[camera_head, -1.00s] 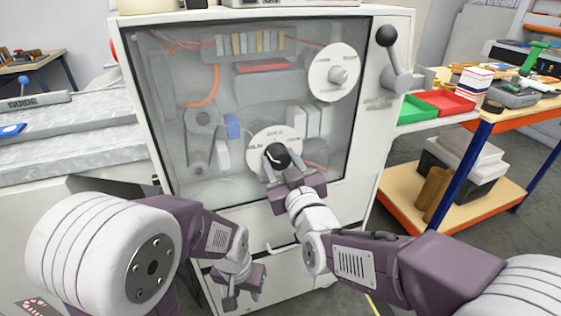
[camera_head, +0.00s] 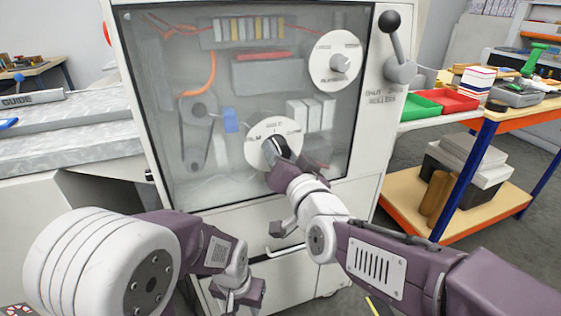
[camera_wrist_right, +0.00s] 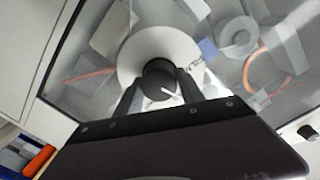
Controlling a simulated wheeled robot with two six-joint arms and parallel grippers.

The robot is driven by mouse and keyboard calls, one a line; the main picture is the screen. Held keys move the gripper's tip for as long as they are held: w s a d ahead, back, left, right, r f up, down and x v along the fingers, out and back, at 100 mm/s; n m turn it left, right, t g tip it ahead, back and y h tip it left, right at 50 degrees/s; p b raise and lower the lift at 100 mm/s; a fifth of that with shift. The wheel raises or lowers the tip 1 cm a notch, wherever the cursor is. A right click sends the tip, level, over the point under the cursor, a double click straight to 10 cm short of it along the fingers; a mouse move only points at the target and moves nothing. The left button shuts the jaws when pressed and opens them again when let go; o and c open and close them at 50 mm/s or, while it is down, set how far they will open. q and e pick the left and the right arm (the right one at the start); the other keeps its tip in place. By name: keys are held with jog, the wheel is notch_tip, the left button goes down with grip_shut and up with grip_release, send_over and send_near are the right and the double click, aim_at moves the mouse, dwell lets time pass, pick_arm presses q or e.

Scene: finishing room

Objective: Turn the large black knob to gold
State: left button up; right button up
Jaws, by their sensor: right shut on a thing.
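The large black knob (camera_head: 276,147) sits at the centre of a white labelled dial (camera_head: 258,130) low on the cabinet's glass front. My right gripper (camera_head: 279,160) is shut on the knob, with a finger on each side of it in the right wrist view (camera_wrist_right: 160,88). The knob (camera_wrist_right: 158,78) shows a white pointer line there, slanting toward the lower right of that picture. The gripper and knob hide part of the dial, and its words are too small to read surely. My left gripper (camera_head: 238,299) hangs low in front of the cabinet, apart from everything; its fingers are unclear.
A second dial (camera_head: 335,62) with a grey knob is at the upper right of the glass. A black-balled lever (camera_head: 396,45) stands right of it. A handle (camera_head: 285,252) is below. A bench (camera_head: 487,117) with red and green trays stands at the right.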

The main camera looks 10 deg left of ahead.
jog(key=shift+f+m+b, duration=0.1)
jog(key=shift+m+b, duration=0.85)
jog(key=shift+m, duration=0.45)
jog(key=o, duration=1.4)
jog(key=p+v, duration=0.2)
jog(key=v, duration=0.7)
